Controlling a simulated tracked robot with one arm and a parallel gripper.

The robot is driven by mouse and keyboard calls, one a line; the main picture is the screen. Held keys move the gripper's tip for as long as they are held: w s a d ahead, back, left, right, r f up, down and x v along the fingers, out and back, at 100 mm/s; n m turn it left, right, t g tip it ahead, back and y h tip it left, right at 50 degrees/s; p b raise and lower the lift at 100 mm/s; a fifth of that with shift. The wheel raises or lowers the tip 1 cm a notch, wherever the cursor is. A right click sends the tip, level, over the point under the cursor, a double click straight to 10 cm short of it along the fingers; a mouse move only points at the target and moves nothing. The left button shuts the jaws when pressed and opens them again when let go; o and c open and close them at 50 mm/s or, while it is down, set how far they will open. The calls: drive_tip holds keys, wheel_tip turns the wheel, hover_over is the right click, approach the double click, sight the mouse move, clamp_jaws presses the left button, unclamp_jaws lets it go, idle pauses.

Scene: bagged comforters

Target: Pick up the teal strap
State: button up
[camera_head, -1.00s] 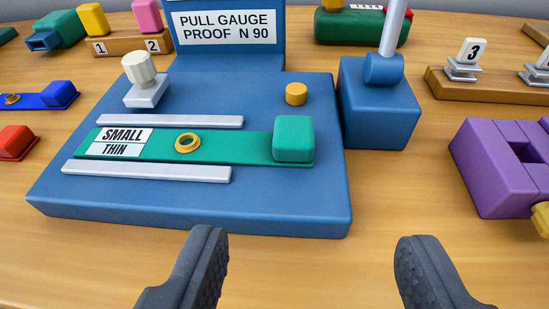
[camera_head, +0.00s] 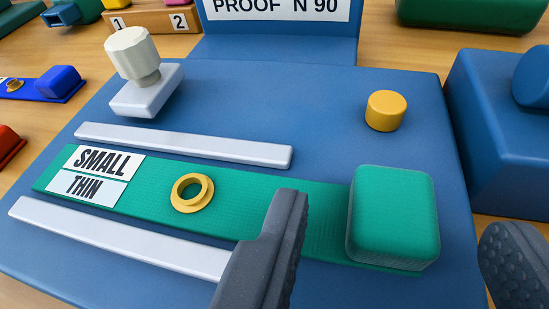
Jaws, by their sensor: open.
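The teal strap (camera_head: 233,205) lies flat on the blue pull gauge base (camera_head: 240,95), between two pale rails. It has a "SMALL THIN" label (camera_head: 95,174) at its left, a yellow ring (camera_head: 191,193) in its middle and a raised teal block (camera_head: 393,215) at its right end. My gripper (camera_head: 392,240) is open. Its left finger is over the strap, left of the block, and hides part of the strap and the lower rail. Its right finger is to the right of the block, with a gap. I cannot tell whether the left finger touches the strap.
A white knob (camera_head: 132,55) stands behind the upper rail (camera_head: 185,144). A yellow peg (camera_head: 386,110) stands behind the teal block. A blue housing (camera_head: 500,130) is close on the right. A blue strap (camera_head: 45,88) and a red block (camera_head: 8,143) lie at the left.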

drive_tip(key=shift+w+d+f, duration=0.25)
drive_tip(key=shift+w+f, duration=0.05)
drive_tip(key=shift+w, duration=0.25)
drive_tip(key=c, duration=1.1)
drive_tip(key=shift+r, duration=0.2)
drive_tip(key=shift+c, duration=0.2)
